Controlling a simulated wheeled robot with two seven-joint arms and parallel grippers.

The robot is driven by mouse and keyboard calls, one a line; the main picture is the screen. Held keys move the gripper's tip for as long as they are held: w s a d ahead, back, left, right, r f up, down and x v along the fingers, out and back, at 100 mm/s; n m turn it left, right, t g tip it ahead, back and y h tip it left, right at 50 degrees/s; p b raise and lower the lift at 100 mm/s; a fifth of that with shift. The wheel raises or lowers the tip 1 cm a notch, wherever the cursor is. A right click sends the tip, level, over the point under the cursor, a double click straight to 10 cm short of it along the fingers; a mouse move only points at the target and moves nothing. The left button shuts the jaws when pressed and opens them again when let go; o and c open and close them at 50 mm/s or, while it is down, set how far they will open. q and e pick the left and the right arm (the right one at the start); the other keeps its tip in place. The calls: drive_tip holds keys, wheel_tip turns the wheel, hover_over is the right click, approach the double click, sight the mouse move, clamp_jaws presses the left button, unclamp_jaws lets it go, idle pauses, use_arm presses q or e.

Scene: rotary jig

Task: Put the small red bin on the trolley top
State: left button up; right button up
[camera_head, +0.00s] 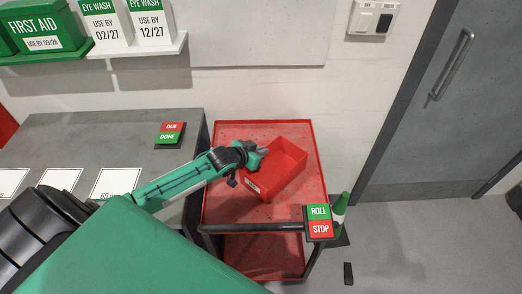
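The small red bin (284,174) is over the red trolley top (222,207), turned at an angle to the trolley's edges. It is upright and looks empty. I cannot tell whether it rests on the surface or is held just above it. My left gripper (262,151) is at the bin's far-left rim, with its fingers overlapping the rim. The fingers are too small to tell whether they are shut on it. My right gripper is out of view.
A sign reading ROLL and STOP (319,221) is at the trolley's front right corner. A grey bench (100,140) with white cards and a DUE/DONE sign (171,134) is left of the trolley. A grey door (440,110) is at right.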

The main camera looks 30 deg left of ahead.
use_arm(q)
drive_tip(key=o, duration=0.3)
drive_tip(key=shift+r, duration=0.2)
drive_tip(key=b+v, duration=0.1)
drive_tip(key=v, duration=0.9)
drive_tip(key=shift+s, duration=0.3)
drive_tip(key=shift+s+a+r, duration=0.15)
drive_tip(key=shift+s+r, duration=0.25)
drive_tip(key=shift+s, duration=0.15)
